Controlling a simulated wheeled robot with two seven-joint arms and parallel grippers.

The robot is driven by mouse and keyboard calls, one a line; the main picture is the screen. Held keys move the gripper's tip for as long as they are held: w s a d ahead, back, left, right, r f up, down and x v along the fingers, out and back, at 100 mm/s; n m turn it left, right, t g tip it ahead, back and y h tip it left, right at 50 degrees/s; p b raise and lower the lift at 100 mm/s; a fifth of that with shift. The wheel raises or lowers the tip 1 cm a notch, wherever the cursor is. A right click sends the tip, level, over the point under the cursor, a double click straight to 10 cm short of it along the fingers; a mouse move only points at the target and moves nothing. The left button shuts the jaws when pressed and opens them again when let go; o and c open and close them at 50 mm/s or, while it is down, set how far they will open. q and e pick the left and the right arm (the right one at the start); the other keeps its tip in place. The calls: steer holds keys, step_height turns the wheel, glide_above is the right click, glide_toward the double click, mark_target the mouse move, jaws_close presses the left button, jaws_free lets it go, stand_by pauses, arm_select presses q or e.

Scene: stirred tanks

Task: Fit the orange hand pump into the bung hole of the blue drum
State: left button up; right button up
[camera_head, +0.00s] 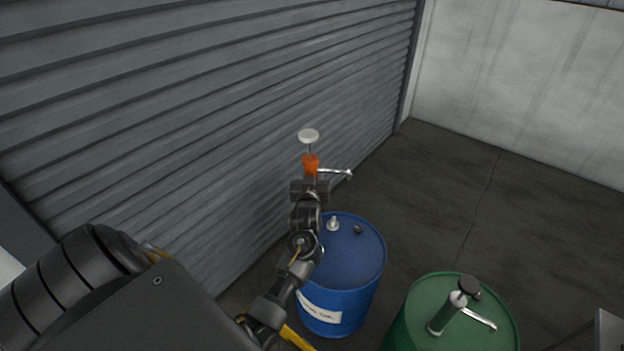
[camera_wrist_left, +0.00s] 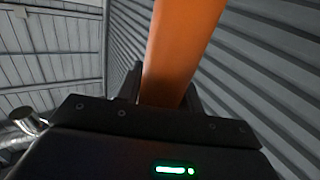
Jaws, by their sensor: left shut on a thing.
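The orange hand pump (camera_head: 311,162) has a white knob on top and a metal spout pointing right. My left gripper (camera_head: 311,182) is shut on its orange body and holds it up beyond the blue drum. The orange body also fills the upper middle of the left wrist view (camera_wrist_left: 177,55), between the fingers of the left gripper (camera_wrist_left: 165,95). The pump's lower end is hidden behind my arm. The blue drum (camera_head: 352,262) stands below, with a pale fitting (camera_head: 333,223) and a small dark spot, perhaps the bung hole (camera_head: 358,229), on its top. My right gripper is not in view.
A green drum (camera_head: 413,332) stands at the front right, with a grey pump (camera_head: 450,312) with a black knob upright on it. A grey ribbed shutter wall (camera_head: 190,100) runs close along the left. Floor (camera_head: 480,190) behind the drums is clear.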

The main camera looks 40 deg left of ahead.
mark_target(316, 164)
arm_select(q)
steer(key=shift+r, duration=4.45)
steer(key=shift+w+d, duration=0.1)
steer(key=shift+w+d+f+m+t+h, duration=0.25)
steer(key=shift+d+m+t+h, duration=0.15)
steer(key=shift+m+h, duration=0.35)
steer(key=shift+f, duration=0.4)
steer(key=shift+f+b, duration=0.95)
steer(key=shift+f, duration=0.8)
steer(key=shift+f, duration=0.2)
steer(key=shift+f+b, duration=2)
steer(key=shift+f, duration=0.8)
